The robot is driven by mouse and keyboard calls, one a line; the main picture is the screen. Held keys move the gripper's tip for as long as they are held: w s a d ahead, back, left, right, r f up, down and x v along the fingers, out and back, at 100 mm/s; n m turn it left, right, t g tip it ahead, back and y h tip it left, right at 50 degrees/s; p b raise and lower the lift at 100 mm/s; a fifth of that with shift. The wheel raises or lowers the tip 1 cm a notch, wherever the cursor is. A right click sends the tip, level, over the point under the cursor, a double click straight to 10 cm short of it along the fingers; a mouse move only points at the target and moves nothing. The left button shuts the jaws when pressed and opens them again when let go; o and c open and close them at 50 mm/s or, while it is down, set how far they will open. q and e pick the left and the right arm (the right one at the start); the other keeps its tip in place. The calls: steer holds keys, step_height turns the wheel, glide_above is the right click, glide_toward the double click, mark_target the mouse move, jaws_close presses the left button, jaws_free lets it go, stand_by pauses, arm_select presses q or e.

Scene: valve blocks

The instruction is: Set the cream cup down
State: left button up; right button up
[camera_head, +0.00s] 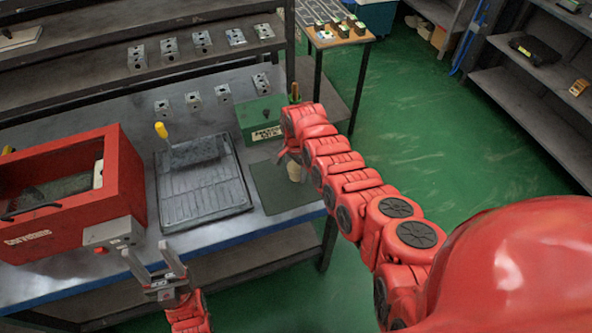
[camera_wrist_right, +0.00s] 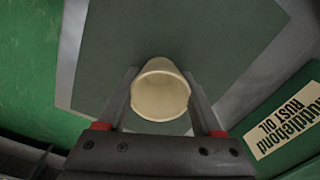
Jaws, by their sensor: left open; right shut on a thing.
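The cream cup (camera_wrist_right: 160,92) is between the fingers of my right gripper (camera_wrist_right: 160,108), which is shut on it. In the head view the cup (camera_head: 294,171) shows partly below my right gripper (camera_head: 288,158), over a dark green mat (camera_head: 277,198) near the right end of the bench. The mat (camera_wrist_right: 225,45) fills much of the right wrist view behind the cup. I cannot tell whether the cup touches the mat. My left gripper (camera_head: 152,268) is open and empty in front of the bench, near its front edge.
A green box (camera_head: 258,115) labelled rust oil stands behind the mat. A grey ribbed tray (camera_head: 205,185) lies left of it, and a red machine (camera_head: 65,190) further left. Several metal valve blocks (camera_head: 192,101) stand at the back of the bench.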

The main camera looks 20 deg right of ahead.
steer(key=o, duration=1.4)
steer(key=shift+f, duration=0.1)
steer(key=shift+c, duration=0.2)
